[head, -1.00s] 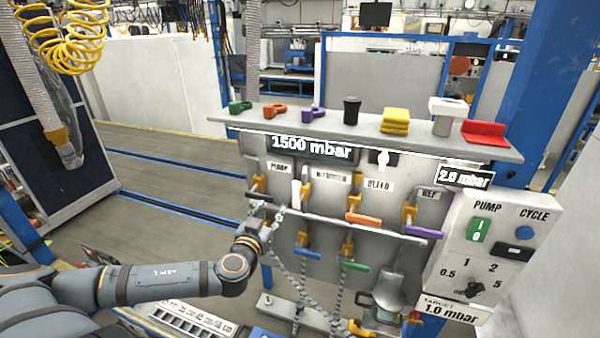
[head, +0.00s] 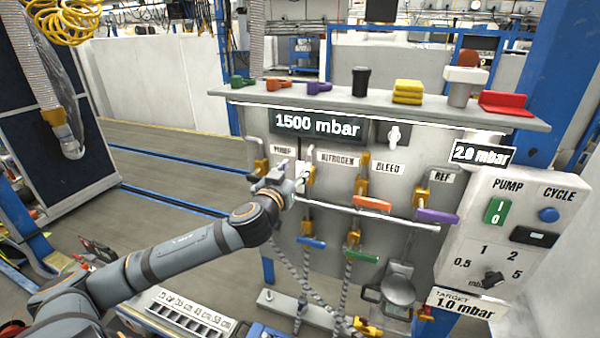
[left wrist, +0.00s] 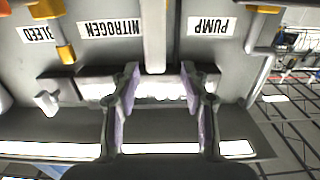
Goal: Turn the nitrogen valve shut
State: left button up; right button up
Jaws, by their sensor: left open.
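The nitrogen valve (head: 309,176) is on the panel, just left of the NITROGEN label (head: 339,160). It has a brass-yellow body and a pale handle. My left gripper (head: 288,178) is in front of the panel, close to this valve and partly covering the view there. In the left wrist view, which is upside down, the pale handle (left wrist: 155,35) stands between the NITROGEN and PUMP labels. My left gripper (left wrist: 160,88) is open there, and the handle's end lies between its lilac-padded fingertips. I cannot tell whether either finger touches it. My right gripper is not in view.
The pump valve (head: 262,166) is close on the left; the bleed valve's orange handle (head: 371,203) and the REF valve's purple handle (head: 437,216) are to the right. A rail crosses below. A shelf (head: 400,113) with loose handles overhangs the panel. The display (head: 317,125) reads 1500 mbar.

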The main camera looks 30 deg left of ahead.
aim_at(300, 165)
pick_arm(q)
jog(key=shift+r+p+x, duration=0.2)
jog(key=shift+p+x, duration=0.1)
jog(key=shift+x, duration=0.9)
jog(key=shift+w+d+f, duration=0.15)
jog(key=shift+w, duration=0.5)
grip_shut()
